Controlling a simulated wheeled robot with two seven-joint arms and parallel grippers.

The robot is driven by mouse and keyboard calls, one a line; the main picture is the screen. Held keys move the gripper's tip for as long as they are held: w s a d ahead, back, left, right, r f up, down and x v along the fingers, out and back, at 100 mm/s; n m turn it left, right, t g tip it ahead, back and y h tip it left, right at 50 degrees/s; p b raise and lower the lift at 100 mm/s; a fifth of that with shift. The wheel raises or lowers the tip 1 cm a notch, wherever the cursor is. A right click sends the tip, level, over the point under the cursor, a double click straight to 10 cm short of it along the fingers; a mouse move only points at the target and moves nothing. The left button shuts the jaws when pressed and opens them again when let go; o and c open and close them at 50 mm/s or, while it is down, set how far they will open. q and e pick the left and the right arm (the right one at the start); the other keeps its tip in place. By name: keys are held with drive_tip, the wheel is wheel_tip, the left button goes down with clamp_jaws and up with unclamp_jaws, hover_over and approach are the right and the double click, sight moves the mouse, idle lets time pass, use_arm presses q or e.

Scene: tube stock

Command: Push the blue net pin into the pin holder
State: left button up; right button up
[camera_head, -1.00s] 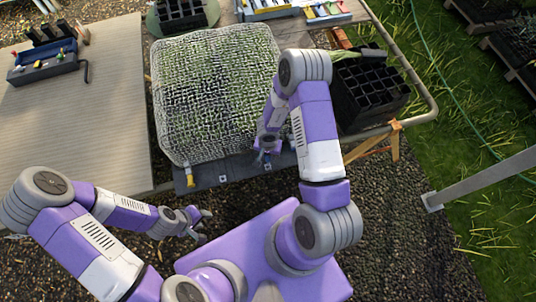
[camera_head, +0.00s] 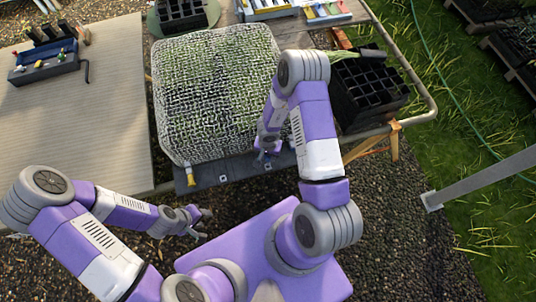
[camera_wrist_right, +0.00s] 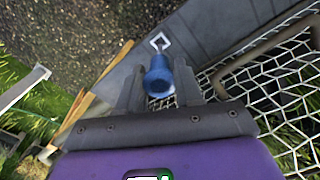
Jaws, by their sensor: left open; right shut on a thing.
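The blue net pin (camera_wrist_right: 158,72) is between the fingers of my right gripper (camera_wrist_right: 158,88) in the right wrist view. Its rounded blue end faces the camera. In the head view my right gripper (camera_head: 266,150) is at the front edge of the net, over a dark strip (camera_head: 238,171) with small white square marks, seemingly the pin holders. A white square outline (camera_wrist_right: 160,41) lies just beyond the pin in the wrist view. Whether the pin's tip is in a holder is hidden. My left gripper (camera_head: 202,222) is open and empty, low over the gravel.
A net-covered plant bed (camera_head: 215,95) fills the middle. A yellow pin (camera_head: 191,178) stands at the strip's left end. A blue box of colored pins (camera_head: 45,65) sits on the left board. A black cell tray (camera_head: 370,90) stands right of the net.

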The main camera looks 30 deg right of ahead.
drive_tip(key=shift+f+p, duration=0.1)
drive_tip(key=shift+p, duration=0.2)
drive_tip(key=shift+f, duration=0.9)
idle(1.4)
drive_tip(key=shift+f+b, duration=1.55)
drive_tip(key=shift+f, duration=0.7)
drive_tip(key=o, duration=1)
drive_tip(key=shift+o, duration=0.3)
drive_tip(key=o, duration=0.6)
drive_tip(key=shift+r, duration=0.1)
drive_tip(key=shift+r+p, duration=1.1)
drive_tip(key=shift+p, duration=0.35)
